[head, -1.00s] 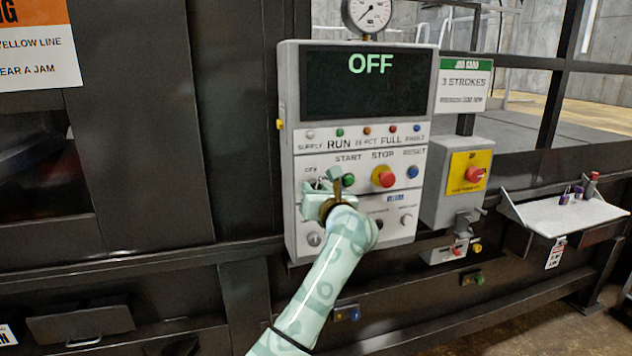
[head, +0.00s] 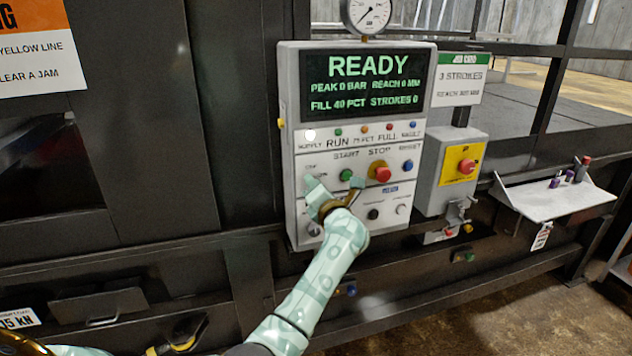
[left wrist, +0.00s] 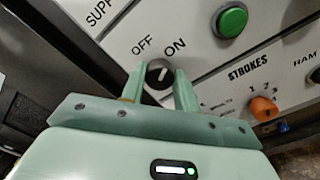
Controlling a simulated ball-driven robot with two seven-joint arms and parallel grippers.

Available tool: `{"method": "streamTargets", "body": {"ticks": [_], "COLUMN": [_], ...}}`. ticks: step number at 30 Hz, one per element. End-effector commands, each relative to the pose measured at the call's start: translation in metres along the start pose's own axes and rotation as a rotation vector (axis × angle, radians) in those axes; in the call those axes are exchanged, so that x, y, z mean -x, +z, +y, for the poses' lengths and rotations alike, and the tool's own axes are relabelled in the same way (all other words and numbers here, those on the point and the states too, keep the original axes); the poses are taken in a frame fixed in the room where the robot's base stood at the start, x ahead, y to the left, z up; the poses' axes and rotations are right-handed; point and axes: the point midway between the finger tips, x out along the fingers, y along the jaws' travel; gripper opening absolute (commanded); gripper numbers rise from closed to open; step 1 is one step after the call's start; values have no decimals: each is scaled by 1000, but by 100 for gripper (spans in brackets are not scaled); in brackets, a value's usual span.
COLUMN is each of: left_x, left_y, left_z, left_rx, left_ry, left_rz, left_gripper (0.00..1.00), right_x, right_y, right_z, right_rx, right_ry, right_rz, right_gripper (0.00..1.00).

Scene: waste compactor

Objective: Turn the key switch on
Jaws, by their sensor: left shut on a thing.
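The key switch (left wrist: 158,76) is a round dark knob with a white pointer line, between the OFF and ON labels in the left wrist view. Its pointer leans up and right, toward ON. My left gripper (left wrist: 160,84) has one finger on each side of the knob and is shut on it. In the head view, the left gripper (head: 334,192) is at the lower left of the grey control panel (head: 288,90) and hides the switch. The panel's display (head: 368,82) reads READY, and the supply lamp (head: 309,134) glows white. My right gripper is not in view.
A green start button (head: 346,175) and a red stop button (head: 382,173) sit close to the gripper. An orange knob (left wrist: 263,108) is at the right in the left wrist view. A grey box with a red button (head: 467,167) and a small shelf (head: 556,200) stand further right.

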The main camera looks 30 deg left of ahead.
Motion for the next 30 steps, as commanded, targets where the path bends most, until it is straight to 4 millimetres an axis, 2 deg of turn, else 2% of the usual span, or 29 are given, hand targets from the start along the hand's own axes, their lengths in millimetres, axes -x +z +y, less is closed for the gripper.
{"method": "streamTargets", "body": {"ticks": [16,17,18,19,30], "left_x": [0,0,0,0,3], "left_y": [-1,-1,-1,-1,1], "left_z": [-2,-2,-2,-1,-2], "left_rx": [-26,-25,-25,-25,-23], "left_ry": [-2,-2,-2,-2,-1], "left_rz": [0,0,0,0,0], "left_gripper": [8,39,50,52,52], "right_x": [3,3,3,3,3], "right_y": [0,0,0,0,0], "right_z": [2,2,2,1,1], "right_rx": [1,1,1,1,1], "right_ry": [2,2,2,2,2], "right_rz": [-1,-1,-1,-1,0], "right_gripper": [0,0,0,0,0]}}
